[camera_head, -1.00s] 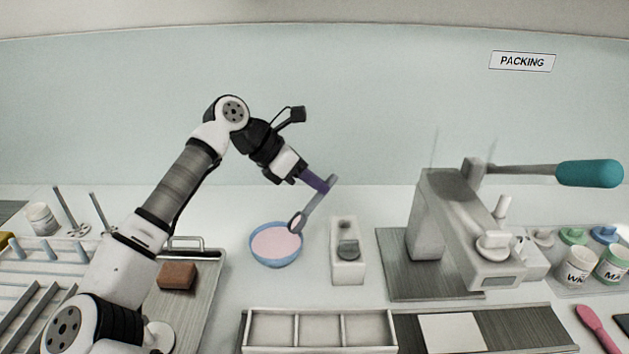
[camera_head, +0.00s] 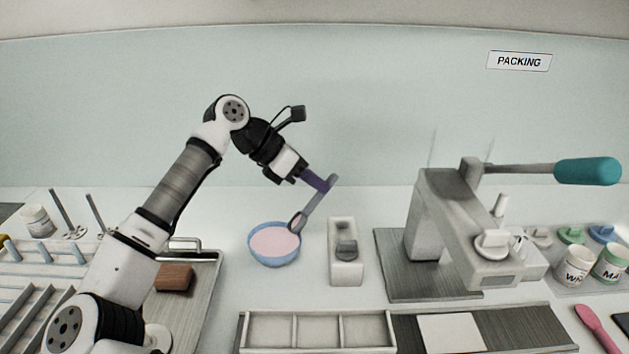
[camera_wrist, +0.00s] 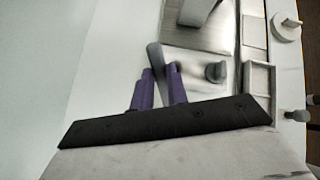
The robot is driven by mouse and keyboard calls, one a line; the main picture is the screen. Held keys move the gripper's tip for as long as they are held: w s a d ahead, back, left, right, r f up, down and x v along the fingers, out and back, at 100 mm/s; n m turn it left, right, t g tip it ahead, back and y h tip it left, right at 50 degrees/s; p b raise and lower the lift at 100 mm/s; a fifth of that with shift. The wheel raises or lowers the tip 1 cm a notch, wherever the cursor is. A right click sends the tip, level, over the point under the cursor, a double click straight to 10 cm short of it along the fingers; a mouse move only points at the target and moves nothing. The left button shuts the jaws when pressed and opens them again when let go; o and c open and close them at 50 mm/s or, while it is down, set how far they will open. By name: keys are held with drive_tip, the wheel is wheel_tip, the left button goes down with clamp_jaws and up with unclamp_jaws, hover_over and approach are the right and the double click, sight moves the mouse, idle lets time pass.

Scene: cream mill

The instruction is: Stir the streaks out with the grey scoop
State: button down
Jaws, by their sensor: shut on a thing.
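My gripper (camera_head: 325,183), with purple fingers, is shut on the grey scoop (camera_head: 314,205). In the wrist view the scoop's grey handle (camera_wrist: 157,62) stands between the two purple fingers. The scoop slants down to the left, its round end at the right rim of the blue bowl (camera_head: 275,263). I cannot tell whether that end touches the rim or hangs above it. The bowl holds pale pink cream (camera_head: 272,241). The cream looks even at this size, and I cannot make out streaks.
A white block holder (camera_head: 346,265) stands just right of the bowl. A grey press (camera_head: 440,225) with a teal handle is further right. A three-part tray (camera_head: 318,348) lies in front, and a brown block (camera_head: 174,277) sits on a board at the left.

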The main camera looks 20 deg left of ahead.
drive_tip(key=shift+r+p, duration=1.4)
drive_tip(key=shift+r, duration=1.6)
